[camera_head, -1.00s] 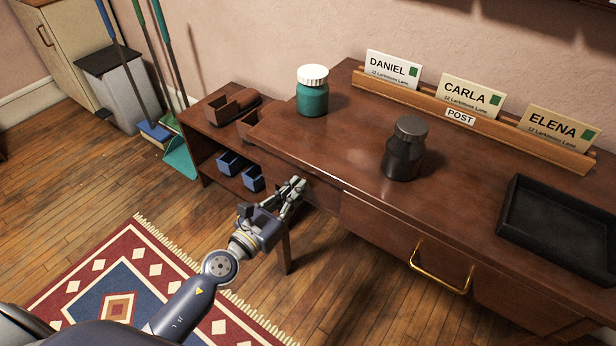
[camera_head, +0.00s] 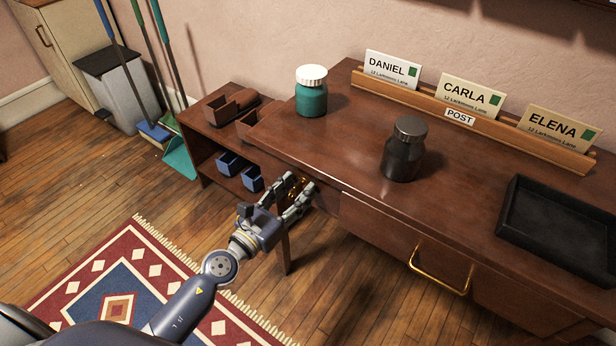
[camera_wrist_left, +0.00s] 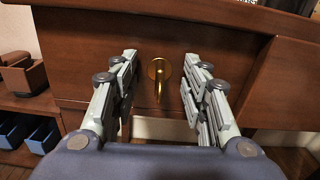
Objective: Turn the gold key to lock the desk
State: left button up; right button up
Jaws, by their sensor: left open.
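The gold key (camera_wrist_left: 158,88) sits in a round gold plate on the front of the wooden desk (camera_wrist_left: 235,75), with its visible part pointing down. My left gripper (camera_wrist_left: 162,62) is open, with one finger on each side of the key and gaps between. In the head view my left gripper (camera_head: 301,181) is at the desk's (camera_head: 365,215) front near its left end, and a bit of gold shows between the fingers. How far the key reaches between the fingers is hard to tell. My right gripper is not in view.
A dark jar (camera_head: 404,150), a teal jar (camera_head: 311,95), a black tray (camera_head: 560,228) and a letter rack (camera_head: 440,107) stand on the desk. A drawer with a gold handle (camera_head: 440,280) is to the right. A low shelf (camera_head: 200,150) with blue bins stands at left.

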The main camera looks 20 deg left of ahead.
pick_arm(q)
jog(key=shift+s+a, duration=0.1)
jog(key=shift+s, duration=0.1)
jog(key=v, duration=1.1)
jog(key=shift+s, duration=0.35)
